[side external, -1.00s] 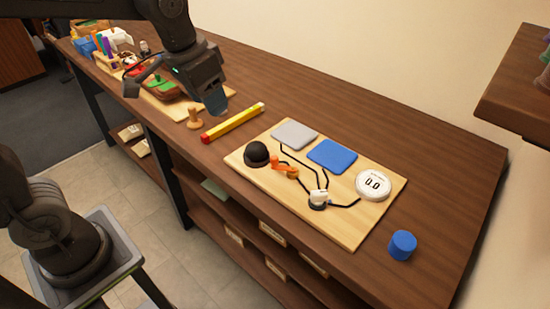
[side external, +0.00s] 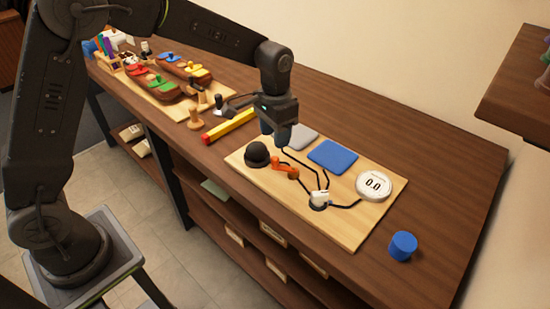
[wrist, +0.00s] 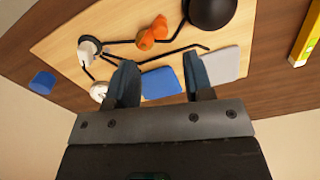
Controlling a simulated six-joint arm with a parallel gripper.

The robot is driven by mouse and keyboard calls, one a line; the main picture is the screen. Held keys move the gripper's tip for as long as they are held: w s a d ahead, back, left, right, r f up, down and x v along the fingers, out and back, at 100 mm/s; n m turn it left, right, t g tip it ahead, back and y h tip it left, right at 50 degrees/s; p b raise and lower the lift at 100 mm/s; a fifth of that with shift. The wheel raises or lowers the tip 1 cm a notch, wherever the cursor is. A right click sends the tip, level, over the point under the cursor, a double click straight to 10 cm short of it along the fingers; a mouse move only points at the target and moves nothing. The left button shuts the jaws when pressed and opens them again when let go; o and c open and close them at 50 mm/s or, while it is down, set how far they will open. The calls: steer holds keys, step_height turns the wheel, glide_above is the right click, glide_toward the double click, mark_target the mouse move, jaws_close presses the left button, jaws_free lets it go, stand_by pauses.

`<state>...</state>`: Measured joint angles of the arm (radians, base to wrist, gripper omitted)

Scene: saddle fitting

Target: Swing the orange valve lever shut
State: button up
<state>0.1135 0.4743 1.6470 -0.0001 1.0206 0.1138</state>
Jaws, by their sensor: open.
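The orange valve lever (side external: 284,169) lies on the light wooden board (side external: 351,233), beside a black dome (side external: 257,153). Black tubes run from near it to a small white fitting (side external: 319,198). In the wrist view the lever (wrist: 152,33) is beyond the fingertips, apart from them. My gripper (side external: 283,141) is above the board's far left part, close to the grey pad, which it partly hides. In the wrist view my gripper (wrist: 158,82) is open, with nothing between its fingers but the view of the board and blue pad.
A grey pad (side external: 305,135), a blue pad (side external: 332,156) and a round white gauge reading 0.0 (side external: 373,185) are on the board. A blue cylinder (side external: 402,246) stands right of it.

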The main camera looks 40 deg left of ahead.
mark_target(275, 158)
step_height(275, 158, down, 8)
steer(key=shift+f, duration=0.1)
stand_by(0.4)
jaws_close()
